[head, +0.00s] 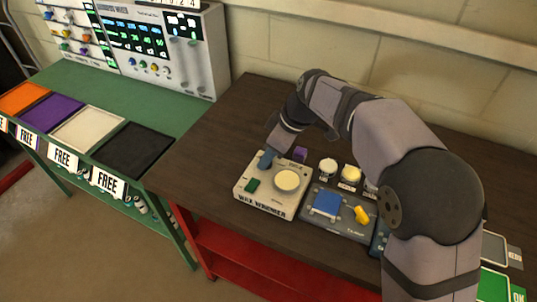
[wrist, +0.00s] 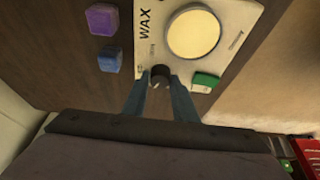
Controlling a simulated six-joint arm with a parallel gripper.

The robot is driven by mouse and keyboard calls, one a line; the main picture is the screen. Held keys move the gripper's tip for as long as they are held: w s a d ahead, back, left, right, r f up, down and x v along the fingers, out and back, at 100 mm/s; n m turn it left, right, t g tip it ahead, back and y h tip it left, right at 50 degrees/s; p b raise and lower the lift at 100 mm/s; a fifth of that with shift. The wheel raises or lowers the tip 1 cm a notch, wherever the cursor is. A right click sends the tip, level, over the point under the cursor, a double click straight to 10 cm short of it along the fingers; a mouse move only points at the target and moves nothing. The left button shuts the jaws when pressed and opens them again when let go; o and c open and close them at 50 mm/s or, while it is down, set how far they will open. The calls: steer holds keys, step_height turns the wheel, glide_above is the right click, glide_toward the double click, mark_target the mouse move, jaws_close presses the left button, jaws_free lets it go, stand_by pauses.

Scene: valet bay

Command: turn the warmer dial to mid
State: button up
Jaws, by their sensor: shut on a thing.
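The wax warmer (head: 245,207) is a pale box on the dark wooden table, with a round cream wax pot (head: 287,180) and a green switch (head: 252,185) on top. My gripper (head: 266,160) is shut on the dial at the warmer's back-left corner. The dial is hidden in the head view. Its pointer and scale marks are too small to read.
A purple block (wrist: 103,19) and a blue block (wrist: 110,59) lie beside the warmer. A device with a blue pad (head: 326,204) and yellow lever (head: 361,215) stands close on its right, with small jars (head: 328,168) behind. The table's left part is clear.

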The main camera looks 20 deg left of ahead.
steer(key=shift+m, duration=0.3)
steer(key=shift+s+m+t, duration=0.1)
steer(key=shift+m+t, duration=0.4)
steer(key=shift+m, duration=0.4)
steer(key=m, duration=0.1)
steer(key=m+t, duration=0.1)
steer(key=m, duration=0.1)
steer(key=shift+s+a+r+m+p, duration=0.1)
steer(key=shift+s+r+m+p, duration=0.05)
steer(key=shift+m+p, duration=0.15)
steer(key=m+t+h+p, duration=0.1)
steer(key=m, duration=0.1)
steer(key=shift+a+m, duration=0.1)
steer(key=shift+m, duration=0.2)
steer(key=shift+m+t+h, duration=0.5)
steer(key=shift+m, duration=1.1)
steer(key=o, duration=1)
steer(key=shift+o, duration=0.2)
steer(key=shift+s, duration=0.1)
